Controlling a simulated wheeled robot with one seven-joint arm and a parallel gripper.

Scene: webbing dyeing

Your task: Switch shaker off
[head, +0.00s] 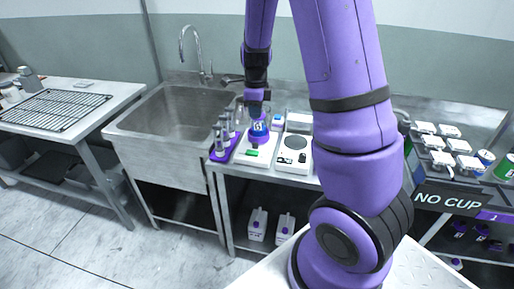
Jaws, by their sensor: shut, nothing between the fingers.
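A white bench device (262,148) with a green patch on its front stands on the steel bench, right of the sink. It looks like the shaker, but I cannot read a switch state on it. A small purple and blue container (259,129) sits on its top. My gripper (256,109) points down just above and behind that container. Its fingers are small and dark here; they are shut and empty. I cannot tell whether they touch the container.
A white device with a round dark plate (295,143) stands close on the right. A purple rack (221,152) with several bottles is on the left, beside the steel sink (173,125). A "NO CUP" sign (447,199) and white items are at right.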

